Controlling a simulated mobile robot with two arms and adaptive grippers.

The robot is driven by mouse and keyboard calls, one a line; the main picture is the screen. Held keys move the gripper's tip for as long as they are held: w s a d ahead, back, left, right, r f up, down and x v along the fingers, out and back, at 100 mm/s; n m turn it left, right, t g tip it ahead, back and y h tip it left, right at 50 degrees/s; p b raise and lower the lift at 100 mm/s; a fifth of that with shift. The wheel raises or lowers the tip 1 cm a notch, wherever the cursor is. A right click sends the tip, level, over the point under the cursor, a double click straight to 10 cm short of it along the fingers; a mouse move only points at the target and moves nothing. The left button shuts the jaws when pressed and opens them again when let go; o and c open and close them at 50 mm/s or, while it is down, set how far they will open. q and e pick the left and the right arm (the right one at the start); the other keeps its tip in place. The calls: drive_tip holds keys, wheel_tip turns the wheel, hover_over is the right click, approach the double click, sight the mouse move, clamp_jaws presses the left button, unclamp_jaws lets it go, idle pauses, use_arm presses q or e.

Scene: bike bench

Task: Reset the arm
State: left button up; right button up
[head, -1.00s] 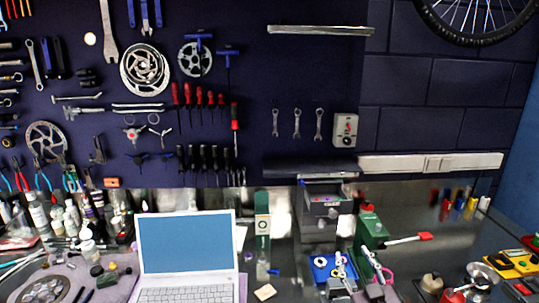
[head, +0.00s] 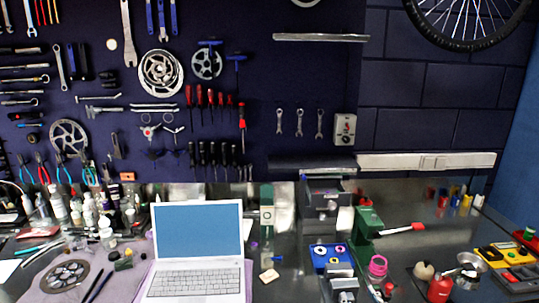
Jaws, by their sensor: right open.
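My right gripper (head: 364,288) shows only in part at the bottom edge of the head view, right of centre. Its two fingers stand apart, with nothing seen held between them. It is low in the picture, in front of a blue tray (head: 322,265) with small parts and near a pink ring (head: 378,266). The rest of the right arm is cut off by the frame. My left gripper is not in view.
An open laptop (head: 196,231) stands on the bench left of centre. A green vise (head: 367,222) with a red-ended handle stands behind the gripper. A red bottle (head: 439,288) and a yellow tray (head: 505,254) are at right. Tools hang on the dark pegboard (head: 285,75).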

drive_tip(key=s+a+f+g, duration=0.1)
drive_tip(key=s+f+g, duration=0.35)
drive_tip(key=s, duration=0.65)
drive_tip(key=s+f+g, duration=0.3)
drive_tip(key=s+f, duration=0.2)
drive_tip(key=s, duration=0.6)
drive_tip(key=s+a+f+g, duration=0.1)
drive_tip(key=s+f+g, duration=0.35)
drive_tip(key=s, duration=0.75)
wheel_tip(320, 180, down, 31)
drive_tip(key=s+g+b, duration=0.1)
drive_tip(key=s+b, duration=0.1)
drive_tip(key=b, duration=0.1)
use_arm(q)
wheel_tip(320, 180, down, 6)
drive_tip(key=b, duration=0.3)
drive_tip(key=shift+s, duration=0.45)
use_arm(e)
drive_tip(key=s+d+f+g, duration=0.1)
drive_tip(key=s+d+f, duration=0.1)
drive_tip(key=s+f, duration=1.4)
drive_tip(key=shift+s+d+f, duration=0.2)
drive_tip(key=shift+d+f, duration=0.2)
drive_tip(key=shift+f, duration=0.15)
